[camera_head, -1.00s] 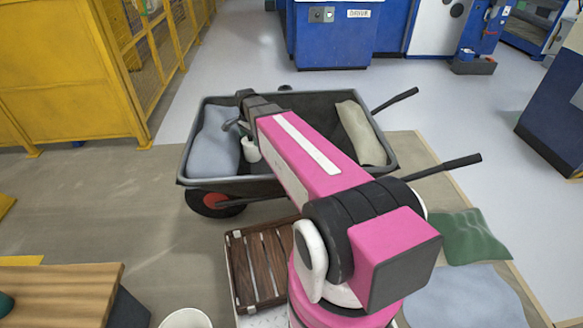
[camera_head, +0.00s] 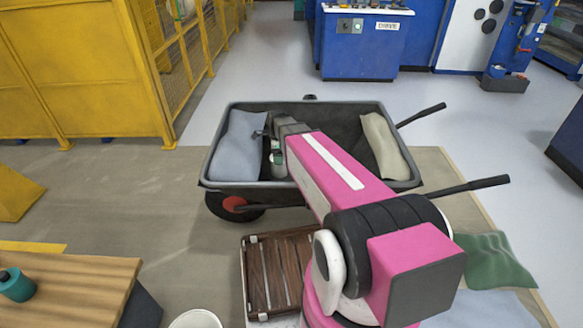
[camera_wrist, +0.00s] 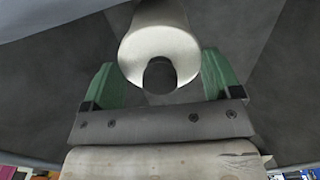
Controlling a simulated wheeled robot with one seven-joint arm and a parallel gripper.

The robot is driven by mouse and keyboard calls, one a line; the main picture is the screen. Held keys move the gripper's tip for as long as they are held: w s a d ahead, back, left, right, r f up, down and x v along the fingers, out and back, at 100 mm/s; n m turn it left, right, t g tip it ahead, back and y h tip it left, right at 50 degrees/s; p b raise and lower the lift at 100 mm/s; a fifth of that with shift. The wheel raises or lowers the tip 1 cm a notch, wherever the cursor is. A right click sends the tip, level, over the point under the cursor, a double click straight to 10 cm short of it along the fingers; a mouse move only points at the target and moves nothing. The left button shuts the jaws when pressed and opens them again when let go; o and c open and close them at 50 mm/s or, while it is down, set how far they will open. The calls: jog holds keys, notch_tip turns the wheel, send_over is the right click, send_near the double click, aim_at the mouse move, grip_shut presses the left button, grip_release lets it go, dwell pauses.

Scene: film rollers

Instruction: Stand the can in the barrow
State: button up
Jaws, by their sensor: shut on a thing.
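In the head view, my gripper (camera_head: 277,148) is inside the barrow (camera_head: 310,187), beside the grey-blue sack (camera_head: 238,148). The can (camera_head: 279,170) shows there only as a small pale patch, mostly hidden by the gripper. I cannot tell whether it touches the barrow floor. The barrow is a dark grey tray with a red-hubbed wheel and two handles.
A beige sack (camera_head: 385,145) lies at the barrow's right end. A slatted wooden crate (camera_head: 270,272) stands in front. A wooden table (camera_head: 85,285) with a teal container (camera_head: 17,285) is at lower left. Bare barrow floor lies between the sacks.

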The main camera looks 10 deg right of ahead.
jog(key=d+f, duration=0.4)
jog(key=f, duration=0.2)
jog(key=shift+s+d+f, duration=0.3)
jog(key=shift+s+f, duration=0.05)
jog(key=shift+f, duration=0.15)
jog(key=o, duration=1.7)
jog(key=shift+o, duration=0.2)
